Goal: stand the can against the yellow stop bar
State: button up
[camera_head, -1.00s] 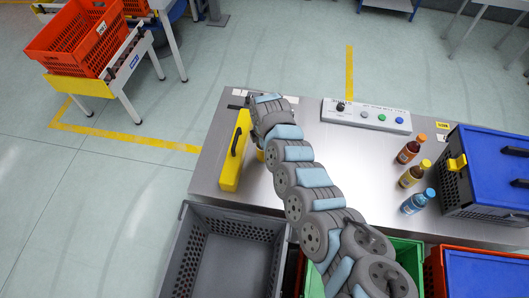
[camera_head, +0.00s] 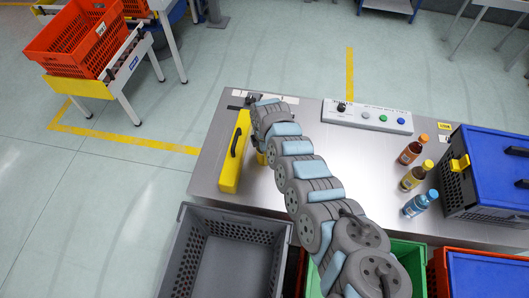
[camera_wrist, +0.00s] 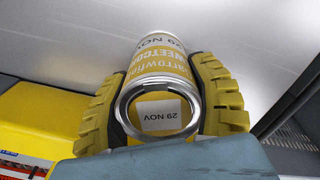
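The yellow stop bar (camera_head: 235,152) lies at the left end of the metal table, with a dark handle on top. A yellow surface at the left of the wrist view (camera_wrist: 45,115) looks like part of it. The can (camera_wrist: 165,68) has a yellow sweetcorn label and a silver rim facing the wrist camera. My gripper (camera_wrist: 160,85) has a yellow ribbed finger against each side of the can. In the head view my wrist hides most of this, just right of the bar. The gap between can and bar, and whether the can touches the table, are unclear.
A grey crate (camera_head: 183,255) and a green crate (camera_head: 411,250) are at the table's front. Three bottles (camera_head: 414,178) stand on the right, beside a blue-lidded crate (camera_head: 500,165). A button panel (camera_head: 367,117) lies at the back.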

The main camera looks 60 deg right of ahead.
jog(key=o, duration=0.4)
notch_tip(320, 180, up, 12)
jog(key=shift+f+p, duration=0.2)
jog(key=shift+p, duration=0.8)
jog(key=shift+r, duration=0.3)
